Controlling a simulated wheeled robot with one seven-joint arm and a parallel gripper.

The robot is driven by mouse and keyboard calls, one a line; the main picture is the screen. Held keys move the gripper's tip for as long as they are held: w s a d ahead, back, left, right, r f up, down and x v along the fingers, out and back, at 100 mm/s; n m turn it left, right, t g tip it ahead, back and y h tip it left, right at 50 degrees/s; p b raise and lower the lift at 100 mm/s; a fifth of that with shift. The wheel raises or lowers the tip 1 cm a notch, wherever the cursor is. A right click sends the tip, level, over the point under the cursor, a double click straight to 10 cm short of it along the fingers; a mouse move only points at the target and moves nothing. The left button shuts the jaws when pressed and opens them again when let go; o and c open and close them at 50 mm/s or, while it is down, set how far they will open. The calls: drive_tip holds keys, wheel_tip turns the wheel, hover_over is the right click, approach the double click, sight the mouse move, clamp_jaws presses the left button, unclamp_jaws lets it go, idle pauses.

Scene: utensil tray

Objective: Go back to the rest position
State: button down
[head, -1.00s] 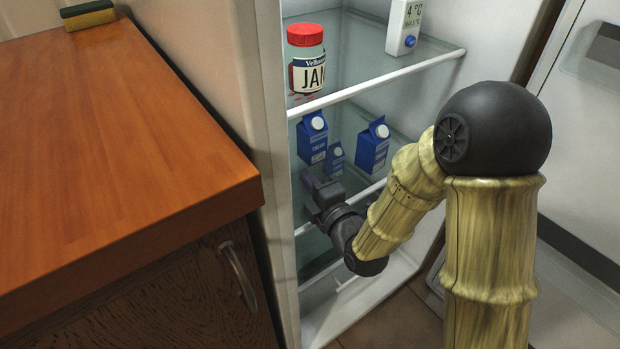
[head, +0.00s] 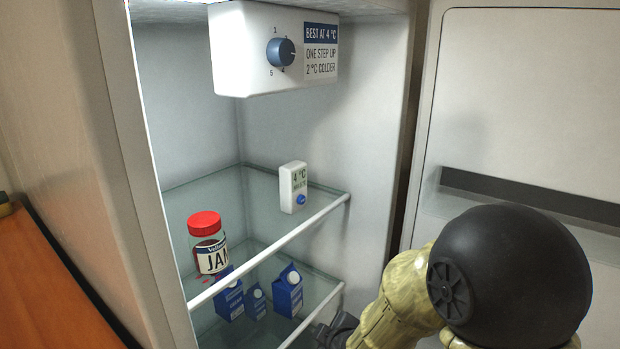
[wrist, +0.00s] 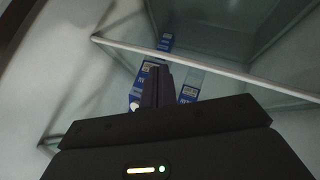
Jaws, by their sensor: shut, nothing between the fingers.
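My gripper (head: 338,330) is low in the head view, just in front of the fridge's lower shelf edge and right of the blue cartons; part of it is cut off by the frame. In the wrist view its dark fingers (wrist: 157,86) are together with nothing between them. Beyond them are a blue carton on the left (wrist: 140,86), a small one further back (wrist: 165,42) and another on the right (wrist: 188,93). I cannot tell the exact gap between fingers and cartons.
A red-lidded jam jar (head: 207,245) and a 4 °C thermometer (head: 293,187) stand on the upper glass shelf (head: 250,235). A dial box (head: 274,48) hangs above. The open fridge door (head: 520,110) is at right, a wooden counter (head: 50,285) at left.

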drive_tip(key=s+d+r+m+g+h+p, duration=0.3)
drive_tip(key=s+d+r+m+g+p, duration=0.25)
drive_tip(key=s+d+m, duration=0.7)
wheel_tip(320, 180, up, 38)
drive_tip(key=p, duration=3.7)
drive_tip(key=shift+w+a, duration=0.15)
drive_tip(key=shift+w, duration=0.2)
drive_tip(key=shift+f+g, duration=0.1)
drive_tip(key=shift+g, duration=0.15)
